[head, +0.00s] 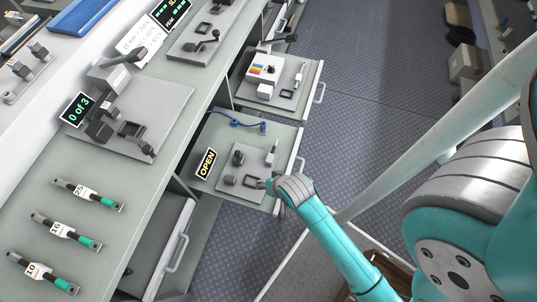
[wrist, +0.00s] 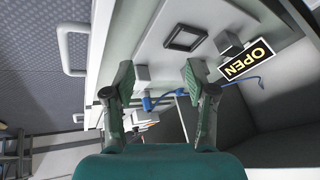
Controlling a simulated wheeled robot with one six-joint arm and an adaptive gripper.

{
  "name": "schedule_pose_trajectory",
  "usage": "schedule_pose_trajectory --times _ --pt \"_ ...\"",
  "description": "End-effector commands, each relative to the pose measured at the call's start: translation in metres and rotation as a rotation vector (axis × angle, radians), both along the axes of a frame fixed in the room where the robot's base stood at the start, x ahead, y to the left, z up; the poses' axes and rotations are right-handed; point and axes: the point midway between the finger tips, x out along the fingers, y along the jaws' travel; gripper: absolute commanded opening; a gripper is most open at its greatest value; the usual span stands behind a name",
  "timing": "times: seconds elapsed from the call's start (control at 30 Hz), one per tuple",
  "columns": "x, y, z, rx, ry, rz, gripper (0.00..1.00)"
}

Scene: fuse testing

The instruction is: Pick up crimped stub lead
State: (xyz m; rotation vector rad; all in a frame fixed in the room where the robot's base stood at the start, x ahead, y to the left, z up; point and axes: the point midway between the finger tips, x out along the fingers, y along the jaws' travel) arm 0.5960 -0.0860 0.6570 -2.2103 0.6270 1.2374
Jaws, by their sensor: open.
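A short blue lead (head: 238,122) lies curved on the far part of an open drawer, with a thicker blue end at its right. I take it for the crimped stub lead; the crimp itself is too small to make out. It also shows in the wrist view (wrist: 168,97), beyond and between the fingers. My gripper (head: 266,184) is over the near right part of the same drawer, apart from the lead. In the wrist view my gripper (wrist: 157,80) is open, with nothing between its fingers.
The drawer (head: 212,135) also holds a grey fixture plate and an "OPEN" sign (head: 206,163). Another open drawer (head: 311,80) with a white device lies beyond. The bench at left carries three numbered fuse pieces (head: 88,193) and a "0 of 3" display (head: 77,109).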

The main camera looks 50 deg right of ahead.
Motion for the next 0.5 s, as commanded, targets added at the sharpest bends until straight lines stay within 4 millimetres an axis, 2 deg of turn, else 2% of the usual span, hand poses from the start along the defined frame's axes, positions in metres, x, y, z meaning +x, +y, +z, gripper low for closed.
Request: schedule_pose_trajectory --times 0.03,0.23,0.5 --pt "0.014 -0.01 0.0 0.02 0.028 -0.04 0.56" --pt "0.047 -0.046 0.004 0.117 0.187 -0.202 0.56" --pt "0.074 -0.089 0.035 0.221 0.371 -0.395 0.56"
